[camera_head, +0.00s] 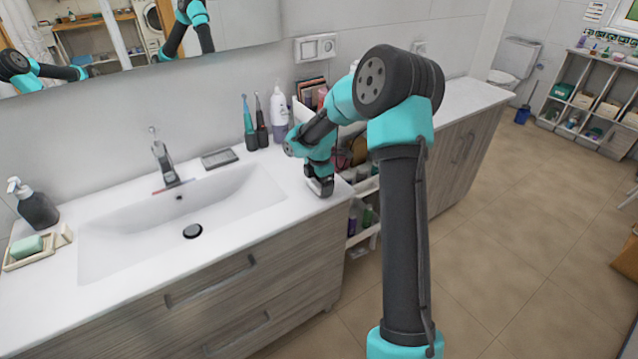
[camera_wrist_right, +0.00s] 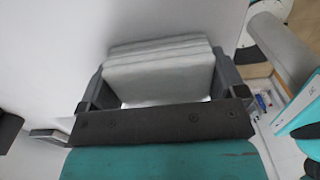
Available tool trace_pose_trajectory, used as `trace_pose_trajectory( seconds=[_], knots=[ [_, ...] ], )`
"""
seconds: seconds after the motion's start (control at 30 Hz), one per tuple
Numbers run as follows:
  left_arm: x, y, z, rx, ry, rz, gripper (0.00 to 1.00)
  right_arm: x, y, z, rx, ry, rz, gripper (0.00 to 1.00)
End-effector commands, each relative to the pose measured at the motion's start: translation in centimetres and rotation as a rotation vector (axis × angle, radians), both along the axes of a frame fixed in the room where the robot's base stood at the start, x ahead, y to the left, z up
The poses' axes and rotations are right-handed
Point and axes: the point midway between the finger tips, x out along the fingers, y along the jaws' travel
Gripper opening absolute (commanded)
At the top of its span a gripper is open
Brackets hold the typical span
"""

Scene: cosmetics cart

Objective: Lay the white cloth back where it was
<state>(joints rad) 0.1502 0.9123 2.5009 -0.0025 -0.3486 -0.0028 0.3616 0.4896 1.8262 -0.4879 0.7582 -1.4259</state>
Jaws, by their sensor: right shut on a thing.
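A folded white cloth (camera_wrist_right: 158,76), stacked in several layers, sits between the two dark fingers of my right gripper (camera_wrist_right: 162,82) in the right wrist view. The gripper is shut on it. In the head view my right gripper (camera_head: 320,184) points down at the right end of the white sink counter (camera_head: 282,172), near its edge. The cloth cannot be made out there. I cannot tell whether the cloth touches the counter. My left gripper is not directly in view.
A white cart (camera_head: 367,186) with items stands right of the counter, partly behind my right arm. The sink basin (camera_head: 130,228) lies left; counter between basin and gripper is clear.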

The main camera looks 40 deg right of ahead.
Motion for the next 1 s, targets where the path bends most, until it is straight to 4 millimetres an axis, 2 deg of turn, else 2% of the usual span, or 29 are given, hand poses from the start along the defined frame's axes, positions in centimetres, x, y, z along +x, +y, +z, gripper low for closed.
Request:
trace_pose_trajectory(
  seconds=[0.07,0.1,0.2,0.47,0.63,0.77,1.0],
  knots=[
    [0.0,0.0,0.0,0.000,0.000,0.000,0.38,0.0,0.0,-0.2,0.000,0.001,0.000,0.64],
    [0.0,0.0,0.0,0.000,0.000,0.000,0.38,0.0,0.0,-0.2,0.000,0.000,0.000,0.93],
    [0.0,0.0,0.0,0.000,0.000,0.000,0.38,0.0,0.0,-0.2,0.000,0.001,0.000,1.00],
    [0.0,0.0,0.0,0.000,0.000,0.000,0.38,0.0,0.0,-0.1,0.000,0.000,0.000,1.00],
    [0.0,0.0,0.0,0.000,0.000,0.000,0.38,0.0,0.0,1.1,-0.001,-0.002,-0.001,1.00],
    [0.0,0.0,0.0,0.000,0.000,0.000,0.38,0.0,0.0,3.0,-0.001,-0.003,-0.001,1.00],
    [0.0,0.0,0.0,0.000,0.000,0.000,0.38,0.1,0.0,7.5,-0.002,-0.004,-0.001,1.00]
  ],
)
